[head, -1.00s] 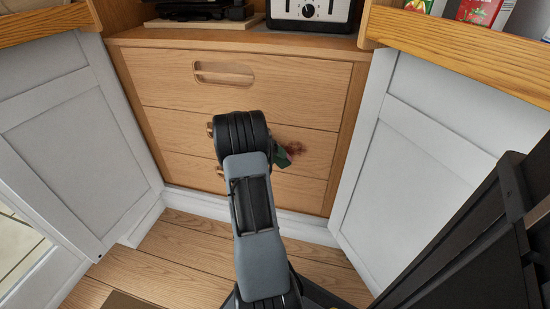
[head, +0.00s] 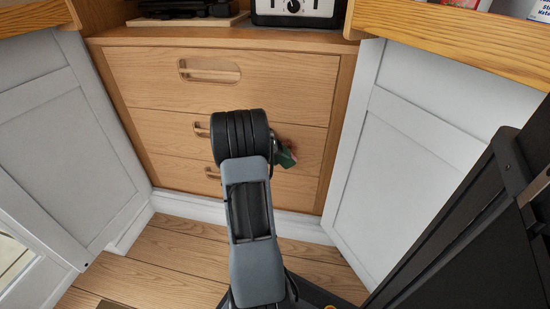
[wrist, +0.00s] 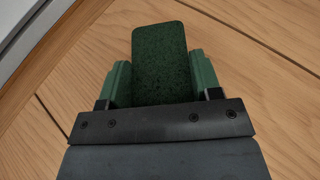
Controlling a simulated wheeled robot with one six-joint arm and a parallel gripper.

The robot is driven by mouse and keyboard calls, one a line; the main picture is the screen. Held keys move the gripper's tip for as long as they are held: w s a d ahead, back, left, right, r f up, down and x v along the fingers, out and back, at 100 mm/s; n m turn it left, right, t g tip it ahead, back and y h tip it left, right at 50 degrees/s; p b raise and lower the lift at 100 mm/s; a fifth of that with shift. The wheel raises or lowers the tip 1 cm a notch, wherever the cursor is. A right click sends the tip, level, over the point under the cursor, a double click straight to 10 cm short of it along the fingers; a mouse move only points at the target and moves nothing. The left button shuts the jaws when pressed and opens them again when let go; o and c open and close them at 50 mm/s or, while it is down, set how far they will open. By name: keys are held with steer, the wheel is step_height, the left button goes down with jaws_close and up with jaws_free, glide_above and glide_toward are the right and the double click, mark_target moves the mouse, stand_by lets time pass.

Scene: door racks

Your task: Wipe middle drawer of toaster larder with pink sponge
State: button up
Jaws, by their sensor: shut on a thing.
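The toaster larder is the wooden unit with three stacked drawers under the toaster (head: 296,12). Its middle drawer (head: 160,121) is shut, and my arm hides part of its front. A reddish-brown patch (head: 312,140) shows on the right side of that drawer. My gripper (wrist: 160,82) has green fingers and is shut on a sponge (wrist: 160,55), whose visible face is dark green, not pink. The sponge is close to the wooden front; contact cannot be told. In the head view, only a small green part shows right of my wrist.
The top drawer (head: 130,75) has a slot handle, and the bottom drawer (head: 175,172) is shut. Angled white panels stand at left (head: 65,140) and right (head: 395,150). A wooden counter (head: 455,30) juts out at upper right. Wooden floor (head: 165,255) lies below.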

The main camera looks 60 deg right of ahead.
steer(key=shift+s+d, duration=0.25)
steer(key=shift+s, duration=0.25)
steer(key=shift+s+d, duration=0.2)
steer(key=shift+s, duration=0.3)
steer(key=shift+w+a+r, duration=1.25)
steer(key=shift+w+r, duration=0.65)
steer(key=shift+w, duration=1.85)
steer(key=s+d+b, duration=0.3)
steer(key=s, duration=0.8)
steer(key=shift+d, duration=0.15)
